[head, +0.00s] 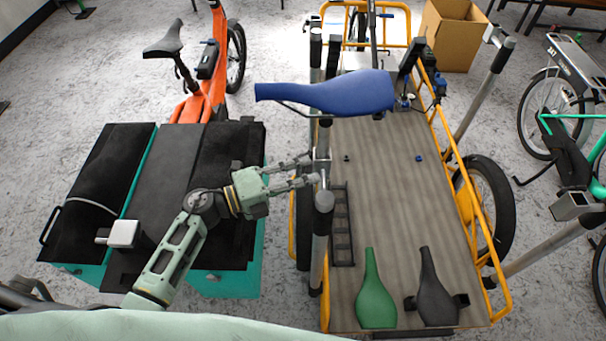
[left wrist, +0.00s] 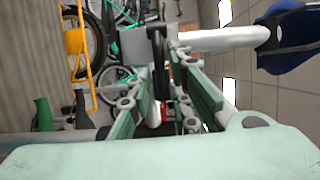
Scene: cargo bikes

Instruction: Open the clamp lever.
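A blue saddle (head: 335,93) sits on a seat post held upright at a metal stand (head: 320,250); its edge also shows in the left wrist view (left wrist: 292,38). A clamp with a light grey block (left wrist: 118,76) grips beside the post. A black bar that looks like the clamp lever (left wrist: 158,48) shows in the left wrist view, between or just beyond my fingertips. My left gripper (head: 314,168) is open, its fingers apart and reaching the stand from the left. In the left wrist view the fingers (left wrist: 163,74) flank the bar; I cannot tell whether they touch it. My right gripper is not in view.
A cargo bike with a wooden bed (head: 385,215) and yellow rails stands to the right. A green saddle (head: 375,293) and a black saddle (head: 438,292) lie on it. Black-topped teal boxes (head: 90,180) stand left. A cardboard box (head: 452,35) is behind.

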